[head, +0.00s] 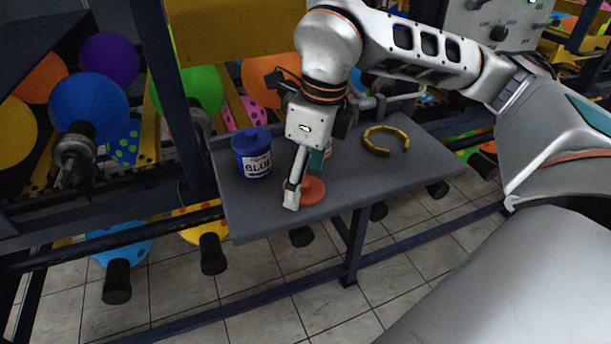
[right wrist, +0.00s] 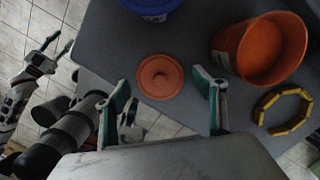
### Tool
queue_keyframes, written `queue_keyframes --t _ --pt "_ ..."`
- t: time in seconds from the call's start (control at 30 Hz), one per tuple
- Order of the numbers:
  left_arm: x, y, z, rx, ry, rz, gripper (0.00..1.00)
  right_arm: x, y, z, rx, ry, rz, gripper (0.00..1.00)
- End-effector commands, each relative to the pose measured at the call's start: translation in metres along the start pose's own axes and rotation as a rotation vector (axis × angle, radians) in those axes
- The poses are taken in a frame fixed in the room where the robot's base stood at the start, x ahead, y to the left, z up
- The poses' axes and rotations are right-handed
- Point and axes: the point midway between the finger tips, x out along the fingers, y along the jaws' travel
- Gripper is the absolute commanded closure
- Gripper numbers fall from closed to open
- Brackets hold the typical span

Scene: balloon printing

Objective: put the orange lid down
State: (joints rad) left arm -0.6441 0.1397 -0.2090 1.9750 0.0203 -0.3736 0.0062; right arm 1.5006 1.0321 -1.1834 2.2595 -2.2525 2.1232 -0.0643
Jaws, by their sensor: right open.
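The orange lid (head: 313,190) lies flat on the grey table near its front edge. In the right wrist view the lid (right wrist: 160,76) is round with a small knob and lies between the two finger lines. My right gripper (head: 304,179) is open over the lid, with its fingers apart on either side; in the wrist view clear space shows between the lid and both fingers (right wrist: 160,79). Whether the fingers touch the table cannot be told. My left gripper (right wrist: 59,45) appears at the left of the wrist view, its fingers apart and empty, away from the table.
A blue paint bucket (head: 252,152) stands left on the table (head: 240,211). An open orange bucket (right wrist: 228,45) stands behind the lid, mostly hidden by my right gripper in the head view. A segmented yellow ring (head: 386,140) lies at right. Balloons on racks surround the table.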

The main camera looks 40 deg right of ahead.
Motion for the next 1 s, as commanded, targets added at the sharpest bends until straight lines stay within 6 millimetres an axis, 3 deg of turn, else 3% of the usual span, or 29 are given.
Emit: queue_keyframes --t 0.6,0.8,1.0 --pt "-0.007 0.001 -0.008 -0.008 -0.001 0.004 0.60 -0.107 0.000 0.001 0.000 -0.005 -0.002 0.30" --pt "-0.008 0.000 -0.012 -0.007 0.003 0.003 0.60 -0.121 0.000 0.001 0.001 -0.002 0.000 0.30" --pt "-0.008 0.000 -0.015 -0.007 0.007 0.003 0.60 -0.122 0.000 0.000 0.000 -0.001 0.000 0.30"
